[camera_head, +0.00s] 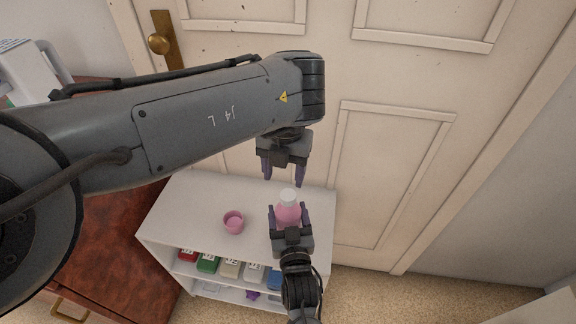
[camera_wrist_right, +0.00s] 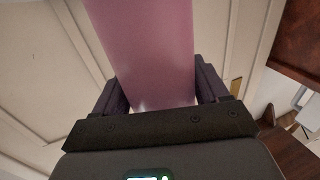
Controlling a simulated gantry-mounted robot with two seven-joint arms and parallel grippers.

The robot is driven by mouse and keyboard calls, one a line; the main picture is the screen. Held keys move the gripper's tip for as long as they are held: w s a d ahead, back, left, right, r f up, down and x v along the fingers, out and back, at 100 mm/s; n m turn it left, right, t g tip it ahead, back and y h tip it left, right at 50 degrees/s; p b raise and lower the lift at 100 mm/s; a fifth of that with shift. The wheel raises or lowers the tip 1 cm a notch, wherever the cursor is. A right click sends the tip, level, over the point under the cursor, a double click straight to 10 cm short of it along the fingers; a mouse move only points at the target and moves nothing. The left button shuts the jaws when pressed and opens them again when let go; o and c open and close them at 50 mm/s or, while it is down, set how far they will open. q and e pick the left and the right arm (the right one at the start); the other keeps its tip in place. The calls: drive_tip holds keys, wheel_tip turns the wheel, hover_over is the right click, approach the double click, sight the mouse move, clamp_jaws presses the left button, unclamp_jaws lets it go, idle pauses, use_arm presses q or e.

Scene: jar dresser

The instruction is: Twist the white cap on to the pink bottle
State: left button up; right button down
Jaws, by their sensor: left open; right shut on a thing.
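The pink bottle (camera_head: 288,214) is upright at the white dresser's right part, with the white cap (camera_head: 288,195) at its top. Whether the cap is fully seated cannot be told. My right gripper (camera_head: 288,212) is shut on the bottle's body from the front; in the right wrist view the bottle (camera_wrist_right: 150,50) fills the space between the fingers (camera_wrist_right: 160,95). My left gripper (camera_head: 284,180) is open, fingers pointing down, just above and behind the cap, apart from it in the picture.
A pink cup (camera_head: 234,222) stands on the white dresser top (camera_head: 190,205), left of the bottle. Several coloured boxes (camera_head: 230,267) sit on the shelf below. A door (camera_head: 380,150) with a brass knob (camera_head: 158,44) is behind. A reddish wooden cabinet (camera_head: 120,240) is at left.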

sight(288, 195)
use_arm(q)
drive_tip(key=n, duration=0.7)
drive_tip(key=shift+r+n, duration=0.3)
drive_tip(key=shift+r, duration=0.1)
drive_tip(key=shift+d+r+n, duration=0.15)
drive_tip(key=shift+r+n, duration=0.15)
drive_tip(key=shift+n, duration=0.9)
drive_tip(key=shift+d+r, duration=0.1)
drive_tip(key=shift+d, duration=0.1)
drive_tip(key=shift+s, duration=0.1)
drive_tip(key=shift+f, duration=4.15)
